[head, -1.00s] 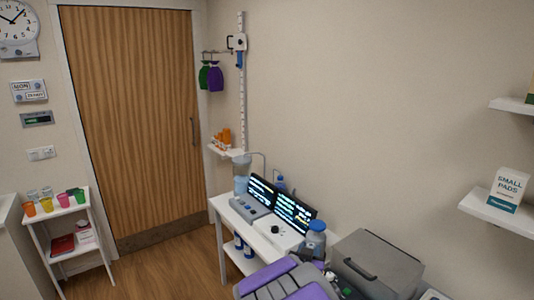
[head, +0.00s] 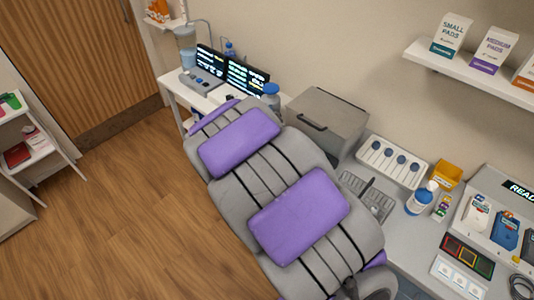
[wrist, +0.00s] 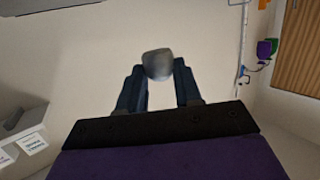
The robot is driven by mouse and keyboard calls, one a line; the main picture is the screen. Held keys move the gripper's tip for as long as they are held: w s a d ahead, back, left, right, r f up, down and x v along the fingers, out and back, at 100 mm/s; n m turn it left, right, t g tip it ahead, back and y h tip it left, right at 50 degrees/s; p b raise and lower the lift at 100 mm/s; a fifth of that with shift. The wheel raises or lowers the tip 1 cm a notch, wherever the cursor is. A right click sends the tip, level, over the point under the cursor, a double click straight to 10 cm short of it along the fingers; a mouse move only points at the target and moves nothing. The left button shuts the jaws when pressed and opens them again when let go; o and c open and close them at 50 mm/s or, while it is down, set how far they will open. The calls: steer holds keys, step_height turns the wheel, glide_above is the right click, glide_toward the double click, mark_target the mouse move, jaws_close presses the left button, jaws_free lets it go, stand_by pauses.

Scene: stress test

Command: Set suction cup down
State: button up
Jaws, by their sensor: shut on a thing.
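In the wrist view my gripper (wrist: 160,84) is shut on a small rounded grey-blue thing, apparently the suction cup (wrist: 157,64). The thing sits between the two dark blue fingertips and reaches a little past them. It is blurred, so its exact shape is hard to tell. The pale wall lies behind it, and nothing is seen touching it apart from the fingers. My gripper cannot be made out in the head view.
A grey reclining chair (head: 231,192) with purple cushions fills the middle. Right of it, a counter (head: 409,242) holds a grey box (head: 325,121), a white tray (head: 392,161), a bottle (head: 422,198) and a yellow bin (head: 447,175). Wooden floor (head: 130,215) is clear at left.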

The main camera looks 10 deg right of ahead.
step_height(320, 180, down, 14)
steer(key=s+f+m+g+h, duration=0.1)
steer(key=s+m+h, duration=0.1)
steer(key=s+h, duration=0.1)
steer(key=s+d+f+m+g+h, duration=0.2)
steer(key=s+d+f, duration=0.3)
steer(key=s+f, duration=0.2)
steer(key=shift+d+f+m+h, duration=0.3)
steer(key=shift+f+m+h, duration=0.1)
steer(key=shift+f, duration=0.15)
steer(key=w+a, duration=0.1)
steer(key=w, duration=0.4)
steer(key=w+a+f, duration=0.1)
steer(key=w, duration=0.4)
steer(key=w+a+b, duration=0.1)
steer(key=w, duration=0.4)
steer(key=shift+w+a+f, duration=0.15)
steer(key=shift+a+f, duration=0.15)
steer(key=shift+a, duration=0.05)
steer(key=shift+w+f+b, duration=0.1)
steer(key=shift+f+b, duration=0.2)
steer(key=shift+f, duration=1.2)
steer(key=shift+f, duration=0.1)
steer(key=o, duration=1)
steer(key=shift+f, duration=0.1)
